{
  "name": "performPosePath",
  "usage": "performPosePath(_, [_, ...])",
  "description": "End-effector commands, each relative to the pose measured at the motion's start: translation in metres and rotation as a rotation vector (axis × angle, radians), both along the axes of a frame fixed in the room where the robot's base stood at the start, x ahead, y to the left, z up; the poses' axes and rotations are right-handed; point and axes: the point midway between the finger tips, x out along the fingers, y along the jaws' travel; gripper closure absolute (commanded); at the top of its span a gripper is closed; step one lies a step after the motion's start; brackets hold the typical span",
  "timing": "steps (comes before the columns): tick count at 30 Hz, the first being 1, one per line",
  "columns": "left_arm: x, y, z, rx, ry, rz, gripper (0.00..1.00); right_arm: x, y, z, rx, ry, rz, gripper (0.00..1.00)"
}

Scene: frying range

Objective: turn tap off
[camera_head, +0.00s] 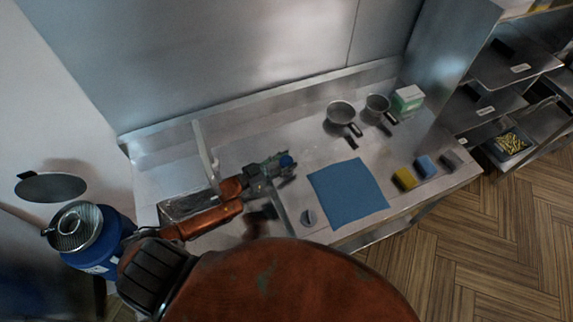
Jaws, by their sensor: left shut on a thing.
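A pale upright tap (206,152) rises at the back of the sink (182,207), on the left part of the steel counter. My left gripper (277,167) is to the right of this upright, over the counter. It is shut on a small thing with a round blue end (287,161). The jaws hide most of that thing, so I cannot tell whether it is a tap handle. My orange arm covers part of the sink and its right side. My right gripper is not in view.
A blue mat (347,190) lies on the counter (300,153). Two pans (341,114) (378,104) and a green-white box (407,98) stand behind it. Yellow (404,179), blue (425,167) and grey (450,161) blocks lie at right. A blue bin (110,240) stands at left.

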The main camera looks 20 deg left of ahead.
Motion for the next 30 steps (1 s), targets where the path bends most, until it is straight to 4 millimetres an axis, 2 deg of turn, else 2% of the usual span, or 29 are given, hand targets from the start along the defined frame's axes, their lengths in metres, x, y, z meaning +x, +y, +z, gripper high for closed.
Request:
performPosePath(1, [0.001,0.002,-0.004,0.007,-0.001,-0.027,0.85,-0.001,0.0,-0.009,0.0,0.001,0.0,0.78])
performPosePath(9, [0.001,0.001,-0.002,0.003,0.001,-0.121,0.85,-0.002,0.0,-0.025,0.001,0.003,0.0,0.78])
performPosePath(25, [0.001,0.0,0.001,0.0,-0.001,-0.146,0.86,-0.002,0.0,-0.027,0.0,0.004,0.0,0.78])
performPosePath(26, [0.001,0.0,0.001,0.0,-0.001,-0.146,0.61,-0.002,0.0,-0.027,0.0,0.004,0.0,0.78])
performPosePath(30, [0.001,0.0,0.001,0.0,-0.001,-0.146,0.51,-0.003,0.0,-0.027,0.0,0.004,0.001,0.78])
